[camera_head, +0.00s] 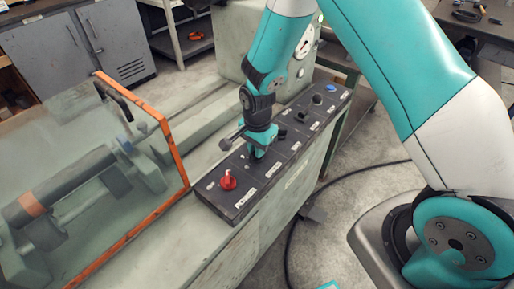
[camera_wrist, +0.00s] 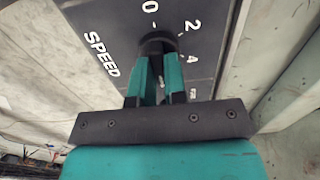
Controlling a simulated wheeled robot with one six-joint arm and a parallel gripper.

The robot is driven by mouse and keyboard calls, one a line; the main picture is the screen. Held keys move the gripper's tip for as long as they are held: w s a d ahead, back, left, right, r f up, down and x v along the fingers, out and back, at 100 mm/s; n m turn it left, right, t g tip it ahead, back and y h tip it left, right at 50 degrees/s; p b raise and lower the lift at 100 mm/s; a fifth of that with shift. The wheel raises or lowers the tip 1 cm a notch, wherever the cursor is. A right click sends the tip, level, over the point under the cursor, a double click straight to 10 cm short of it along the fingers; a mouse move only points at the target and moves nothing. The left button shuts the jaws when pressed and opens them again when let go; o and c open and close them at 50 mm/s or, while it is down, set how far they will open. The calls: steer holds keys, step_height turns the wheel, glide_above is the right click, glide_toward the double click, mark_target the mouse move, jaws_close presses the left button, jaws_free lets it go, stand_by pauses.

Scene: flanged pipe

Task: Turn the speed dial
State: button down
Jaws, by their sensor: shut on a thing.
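The speed dial (camera_wrist: 157,41) is a black knob on the dark control panel (camera_head: 212,195), beside the white word SPEED in the wrist view. The marks 0, 2 and 4 show around its far and right side; the rest of its scale is hidden by my gripper. My gripper (camera_wrist: 159,62) has its teal fingers shut on the dial, one on each side. In the head view my gripper (camera_head: 257,152) reaches down to the panel just past the red knob, and it hides the dial there.
A red knob (camera_head: 228,182) labelled POWER sits at the panel's near end. More black knobs (camera_head: 301,116) and a blue button (camera_head: 331,88) line the far end. A clear guard with an orange frame (camera_head: 160,115) stands at left. A cable lies on the floor at right.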

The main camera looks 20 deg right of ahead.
stand_by(0.5)
steer(key=c, duration=1.2)
jaws_free()
steer(key=shift+o, duration=0.2)
step_height(320, 180, up, 18)
steer(key=b, duration=0.1)
steer(key=shift+f, duration=0.25)
steer(key=s+a+r+n+y, duration=0.2)
steer(key=s+r+n, duration=0.2)
steer(key=s+n, duration=0.5)
steer(key=s+a+r+n+y, duration=0.2)
steer(key=s+r+n, duration=0.3)
steer(key=s+n, duration=0.5)
steer(key=s+a, duration=0.1)
steer(key=s, duration=0.3)
steer(key=shift+s+r+n, duration=0.25)
steer(key=shift+s+n, duration=0.05)
